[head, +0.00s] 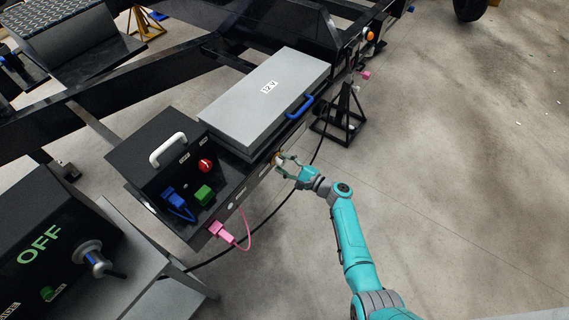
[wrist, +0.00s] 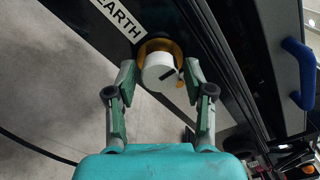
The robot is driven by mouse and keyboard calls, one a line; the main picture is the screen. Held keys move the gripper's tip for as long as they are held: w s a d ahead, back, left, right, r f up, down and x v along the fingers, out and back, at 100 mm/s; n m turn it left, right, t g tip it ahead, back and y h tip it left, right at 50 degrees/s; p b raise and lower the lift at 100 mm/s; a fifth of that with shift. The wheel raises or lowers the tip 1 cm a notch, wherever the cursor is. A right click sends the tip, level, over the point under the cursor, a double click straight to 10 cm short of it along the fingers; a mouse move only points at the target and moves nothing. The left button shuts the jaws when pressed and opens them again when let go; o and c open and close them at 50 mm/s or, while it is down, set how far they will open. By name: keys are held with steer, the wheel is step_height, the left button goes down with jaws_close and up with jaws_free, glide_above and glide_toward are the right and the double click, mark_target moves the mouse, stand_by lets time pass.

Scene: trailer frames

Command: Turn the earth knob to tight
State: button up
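The earth knob (wrist: 160,71) has a white round face with a dark pointer mark and sits in front of a yellow-gold ring (wrist: 170,46). It is on the side of a black frame, beside a white EARTH label (wrist: 119,14). My gripper (wrist: 160,68) is open, with one finger on each side of the knob. Narrow gaps seem to show between the fingers and the knob; contact is hard to tell. In the head view my gripper (head: 284,162) is at the frame's side, and the knob is mostly hidden there.
A grey 12V box (head: 250,110) with a blue handle is above the gripper. An open black box (head: 160,150) with a red knob, blue and green plugs is to the left. A pink plug (head: 222,229) and cable hang nearby.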

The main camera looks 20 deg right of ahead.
stand_by(0.3)
steer(key=v, duration=1.2)
steer(key=s+a+f+n+g+h, duration=0.25)
steer(key=s+a+f, duration=0.2)
steer(key=s, duration=0.45)
steer(key=s+a+f+n+g+h, duration=0.1)
steer(key=s+a+f+h, duration=0.25)
steer(key=s+f, duration=0.4)
steer(key=s+r+n+h, duration=0.2)
steer(key=s+r+n, duration=0.1)
steer(key=s, duration=0.7)
steer(key=s+r+n+h, duration=0.3)
steer(key=s+r+n, duration=0.2)
steer(key=s+r, duration=0.65)
steer(key=s+r+n+t, duration=0.2)
steer(key=r+n, duration=0.1)
steer(key=r, duration=0.6)
steer(key=s+r+n+t, duration=0.2)
steer(key=s+r+n, duration=0.1)
steer(key=r, duration=0.6)
steer(key=shift+d+n, duration=0.2)
steer(key=shift+n, duration=0.15)
